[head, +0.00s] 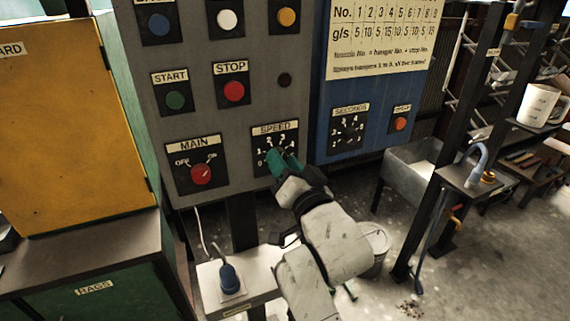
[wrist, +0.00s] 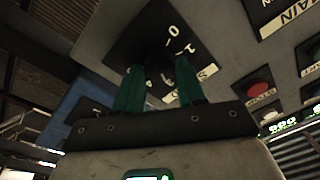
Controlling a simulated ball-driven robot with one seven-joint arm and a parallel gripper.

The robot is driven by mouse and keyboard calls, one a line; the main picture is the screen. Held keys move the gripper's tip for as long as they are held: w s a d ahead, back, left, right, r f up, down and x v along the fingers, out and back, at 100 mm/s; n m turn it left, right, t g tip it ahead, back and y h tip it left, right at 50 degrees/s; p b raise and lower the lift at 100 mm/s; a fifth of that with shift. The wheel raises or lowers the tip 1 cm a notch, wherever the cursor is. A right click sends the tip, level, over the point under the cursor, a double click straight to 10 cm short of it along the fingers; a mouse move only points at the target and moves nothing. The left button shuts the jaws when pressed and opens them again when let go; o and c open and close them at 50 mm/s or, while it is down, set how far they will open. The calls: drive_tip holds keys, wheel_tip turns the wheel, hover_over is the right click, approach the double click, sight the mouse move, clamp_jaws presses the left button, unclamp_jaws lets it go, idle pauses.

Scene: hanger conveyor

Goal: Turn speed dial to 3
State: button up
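The speed dial plate (head: 262,141) is black with white numbers, on the grey panel under a SPEED label. My gripper (head: 284,164) is at the lower right of this plate in the head view, and its green fingers hide the knob there. In the wrist view my gripper (wrist: 158,82) has its two green fingers apart, one on each side of the dark knob (wrist: 155,60). The knob is in deep shadow, so I cannot tell whether the fingers touch it or which number it points to. Some numbers show around it on the dial plate (wrist: 178,30).
The red MAIN knob (head: 201,174) is left of the dial. The green START button (head: 175,100) and red STOP button (head: 234,92) are above. A blue panel (head: 358,95) with a SECONDS dial (head: 347,131) stands to the right. A plug (head: 229,279) sits on the box below.

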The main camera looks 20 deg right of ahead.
drive_tip(key=o, duration=0.4)
drive_tip(key=s, duration=0.3)
drive_tip(key=s+b, duration=0.1)
drive_tip(key=s, duration=0.3)
drive_tip(key=s+f, duration=0.1)
drive_tip(key=s, duration=0.2)
drive_tip(key=shift+s, duration=0.4)
drive_tip(key=s+d+f+n+g+h+p, duration=0.1)
drive_tip(key=s+d+f+g, duration=0.15)
drive_tip(key=f, duration=0.35)
drive_tip(key=s+d+f+n+g+p, duration=0.1)
drive_tip(key=s+d+f+g, duration=0.1)
drive_tip(key=s+f+g, duration=0.35)
drive_tip(key=s+d+f+n+g+h+p, duration=0.1)
drive_tip(key=d+f+g, duration=0.1)
drive_tip(key=f, duration=0.5)
drive_tip(key=s+f+n+g, duration=0.1)
drive_tip(key=s+f+g, duration=0.1)
drive_tip(key=s, duration=0.4)
drive_tip(key=s+f+n+g+y+p, duration=0.1)
drive_tip(key=s+f+g, duration=0.2)
drive_tip(key=s, duration=0.3)
drive_tip(key=s+d+f+n+g+p, duration=0.1)
drive_tip(key=s+f+g, duration=0.2)
drive_tip(key=s, duration=0.3)
drive_tip(key=shift+s+f+y, duration=0.1)
drive_tip(key=shift+f+y, duration=0.3)
drive_tip(key=shift+f, duration=0.5)
